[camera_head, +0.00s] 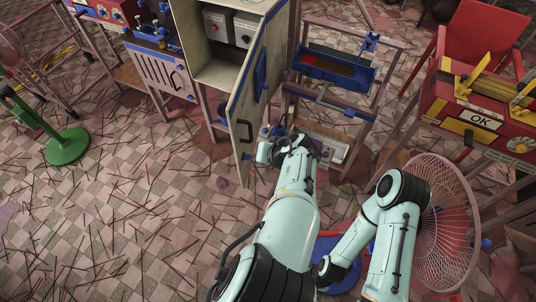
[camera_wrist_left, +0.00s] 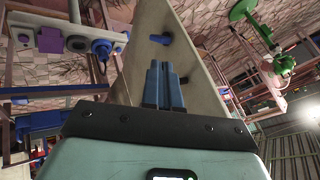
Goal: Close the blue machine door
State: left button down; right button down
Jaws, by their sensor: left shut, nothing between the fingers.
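In the head view, the machine door (camera_head: 243,120) stands open, swung out from the beige cabinet (camera_head: 216,72). It is a pale panel with a blue edge, a black handle and a blue fitting on its visible face. My left gripper (camera_head: 267,133) is shut and empty, just right of the door's lower part, on the handle side. In the left wrist view the shut blue fingers (camera_wrist_left: 163,85) point at the pale door panel (camera_wrist_left: 150,20), which has blue pegs. I cannot tell whether they touch it. My right arm shows, but its gripper is not visible.
A frame stand with a blue tray (camera_head: 335,70) stands right of the door. A red machine with an OK sign (camera_head: 480,115) and a large fan (camera_head: 447,225) are at the right. A green stand base (camera_head: 67,147) is at the left. Sticks litter the tiled floor.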

aim_at(240, 155)
pick_arm(q)
jog(key=shift+w+a+f, duration=0.4)
jog(key=shift+a, duration=0.4)
jog(key=shift+w+a+f, duration=0.4)
jog(key=shift+w+a, duration=0.05)
jog(key=shift+a, duration=0.4)
jog(key=shift+w+a+f, duration=0.4)
jog(key=shift+a, duration=0.4)
jog(key=shift+a, duration=0.1)
